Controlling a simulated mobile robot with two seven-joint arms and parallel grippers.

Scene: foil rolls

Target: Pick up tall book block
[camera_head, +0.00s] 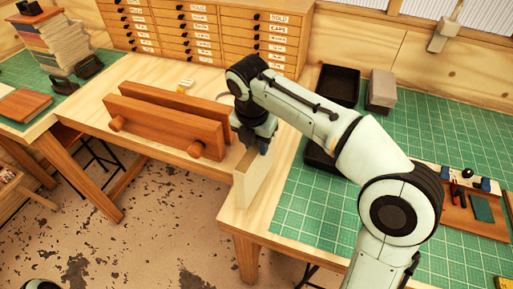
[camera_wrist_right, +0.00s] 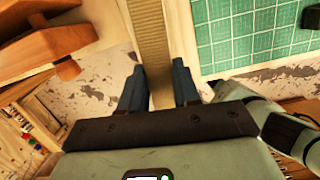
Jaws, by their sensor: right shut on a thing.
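The tall book block (camera_head: 250,182) is a cream, upright slab near the front edge of the wooden bench. Its narrow, lined tan edge runs up the middle of the right wrist view (camera_wrist_right: 148,35). My right gripper (camera_head: 259,146) is above the block and shut on its upper part. In the right wrist view its two dark fingers (camera_wrist_right: 159,82) lie on either side of the block. I cannot tell whether the block's base touches the bench. My left gripper is not in view.
A wooden press (camera_head: 165,122) with two thick boards and knobs stands just left of the block. A green cutting mat (camera_head: 315,215) lies to the right. A black tray (camera_head: 339,85) and a grey block (camera_head: 381,90) stand behind. Labelled drawers (camera_head: 190,35) line the back.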

